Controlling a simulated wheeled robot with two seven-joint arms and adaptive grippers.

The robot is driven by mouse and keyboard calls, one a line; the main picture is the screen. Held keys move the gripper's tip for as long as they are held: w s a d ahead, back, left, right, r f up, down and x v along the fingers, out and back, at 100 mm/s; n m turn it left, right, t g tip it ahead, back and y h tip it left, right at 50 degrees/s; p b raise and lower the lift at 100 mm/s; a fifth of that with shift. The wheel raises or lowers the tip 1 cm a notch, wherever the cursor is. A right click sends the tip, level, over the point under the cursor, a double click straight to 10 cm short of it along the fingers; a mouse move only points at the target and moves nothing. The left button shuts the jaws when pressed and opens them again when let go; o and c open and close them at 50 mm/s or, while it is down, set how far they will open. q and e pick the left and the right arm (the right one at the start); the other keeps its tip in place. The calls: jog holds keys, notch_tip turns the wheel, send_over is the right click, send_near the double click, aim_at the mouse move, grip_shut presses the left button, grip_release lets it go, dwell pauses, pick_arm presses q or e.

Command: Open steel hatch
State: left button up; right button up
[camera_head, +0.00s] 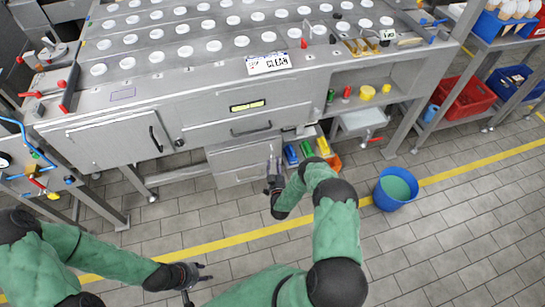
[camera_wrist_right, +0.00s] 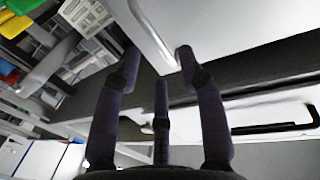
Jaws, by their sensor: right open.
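A steel front panel (camera_head: 120,138) with a black vertical handle (camera_head: 156,139) is at the left of the machine in the head view. A wide drawer front (camera_head: 215,135) with a black horizontal handle (camera_head: 251,130) is right of it. I cannot tell which one is the steel hatch. My right gripper (camera_head: 274,168) is open, below the wide drawer at the right end of the lower drawers. In the right wrist view, a pale bar or edge (camera_wrist_right: 152,38) reaches between its fingers; contact is unclear. My left gripper (camera_head: 203,272) is open and empty, low over the floor.
A blue bucket (camera_head: 396,188) stands on the floor at right. Small coloured bins (camera_head: 291,154) sit under the machine beside my right gripper. A red crate (camera_head: 466,97) is on the right rack. The floor (camera_head: 440,240) in front is mostly clear.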

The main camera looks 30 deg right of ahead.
jog(key=shift+b+x, duration=0.8)
jog(key=shift+x, duration=1.85)
grip_shut()
